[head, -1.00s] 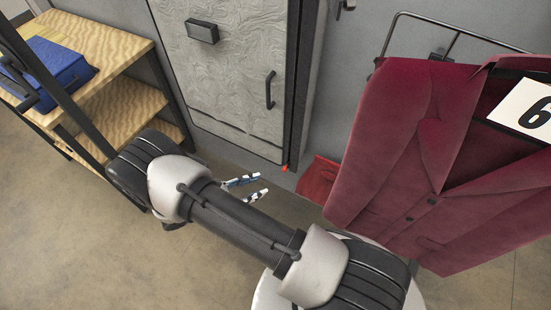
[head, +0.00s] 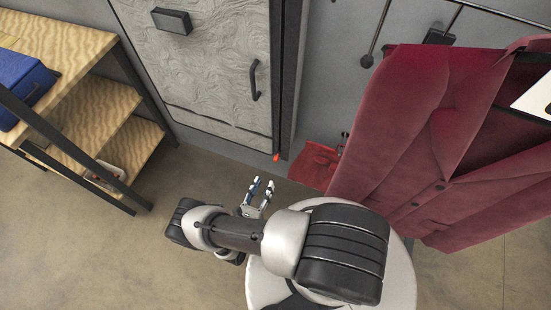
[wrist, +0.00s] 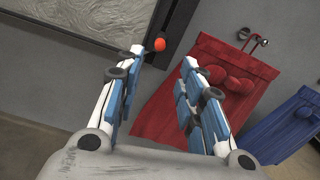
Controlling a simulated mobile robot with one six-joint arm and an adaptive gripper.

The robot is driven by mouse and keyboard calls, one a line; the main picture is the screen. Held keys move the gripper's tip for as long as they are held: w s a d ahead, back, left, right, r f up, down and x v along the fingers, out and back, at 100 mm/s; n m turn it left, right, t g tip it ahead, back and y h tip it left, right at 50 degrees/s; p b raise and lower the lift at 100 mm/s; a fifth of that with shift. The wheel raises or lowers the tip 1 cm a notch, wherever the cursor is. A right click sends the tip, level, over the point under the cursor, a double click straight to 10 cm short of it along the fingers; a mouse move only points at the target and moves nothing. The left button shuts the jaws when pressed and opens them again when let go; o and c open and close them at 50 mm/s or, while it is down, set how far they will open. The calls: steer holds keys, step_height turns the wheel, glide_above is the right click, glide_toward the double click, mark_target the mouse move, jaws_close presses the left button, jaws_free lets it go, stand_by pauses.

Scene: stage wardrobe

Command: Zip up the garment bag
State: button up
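A tall grey panel with a wavy texture and dark edges (head: 215,75), which looks like the garment bag, stands against the wall in the head view. It has a dark handle and a dark strip down its right side. A small orange-red knob (head: 276,157), perhaps the zip pull, sits at its lower right corner. In the wrist view the knob (wrist: 159,44) shows beyond my left finger's tip. My gripper (head: 262,185) is open and empty, below and a little left of the knob, apart from it. I cannot make out zip teeth.
A maroon jacket (head: 400,120) hangs at the right from a rail. A red pouch (head: 315,165) hangs low on the wall beside it; a blue one (wrist: 290,125) shows in the wrist view. Wooden shelves (head: 70,50) with a blue case (head: 25,85) stand left. The floor between is clear.

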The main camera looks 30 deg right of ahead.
mark_target(276, 158)
steer(key=b+x, duration=0.1)
steer(key=x, duration=1.2)
steer(key=shift+c, duration=0.2)
jaws_close()
